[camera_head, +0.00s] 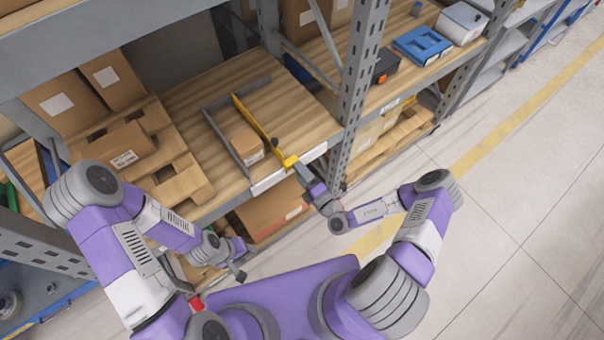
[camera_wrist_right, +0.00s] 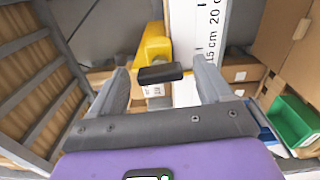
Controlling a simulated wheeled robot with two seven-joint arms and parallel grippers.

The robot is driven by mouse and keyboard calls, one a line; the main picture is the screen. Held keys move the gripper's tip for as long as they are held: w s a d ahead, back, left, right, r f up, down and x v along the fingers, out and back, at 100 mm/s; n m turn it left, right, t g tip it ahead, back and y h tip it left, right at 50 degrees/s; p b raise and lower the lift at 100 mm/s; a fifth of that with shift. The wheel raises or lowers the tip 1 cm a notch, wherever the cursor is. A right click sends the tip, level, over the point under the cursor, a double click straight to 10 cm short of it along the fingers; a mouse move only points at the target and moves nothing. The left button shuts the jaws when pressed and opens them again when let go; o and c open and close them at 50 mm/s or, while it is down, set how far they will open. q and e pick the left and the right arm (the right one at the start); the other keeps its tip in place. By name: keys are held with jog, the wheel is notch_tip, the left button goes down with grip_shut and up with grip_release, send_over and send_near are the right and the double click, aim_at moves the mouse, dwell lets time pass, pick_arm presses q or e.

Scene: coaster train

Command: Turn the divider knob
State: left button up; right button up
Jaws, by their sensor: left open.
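The yellow divider (camera_head: 258,123) stands on the wooden shelf, and its front end (camera_head: 290,161) is at the shelf's front edge. In the right wrist view the divider (camera_wrist_right: 155,48) carries a black knob (camera_wrist_right: 160,74), a flat bar lying across the picture. My right gripper (camera_head: 297,170) is at the divider's front end. In the wrist view its fingers (camera_wrist_right: 163,82) are apart, one on each side of the knob, with gaps showing; I see no contact. The knob is not clear in the head view. My left gripper (camera_head: 238,266) is open and empty, low in front of the shelf.
A small cardboard box (camera_head: 247,148) sits between a grey divider (camera_head: 226,140) and the yellow one. A white scale strip (camera_wrist_right: 208,38) with centimetre numbers runs along the shelf edge. A grey rack upright (camera_head: 358,90) stands right of the right gripper. Boxes on a pallet (camera_head: 180,184) are at left.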

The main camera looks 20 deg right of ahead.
jog(key=v, duration=0.7)
jog(key=shift+s, duration=0.3)
dwell(0.4)
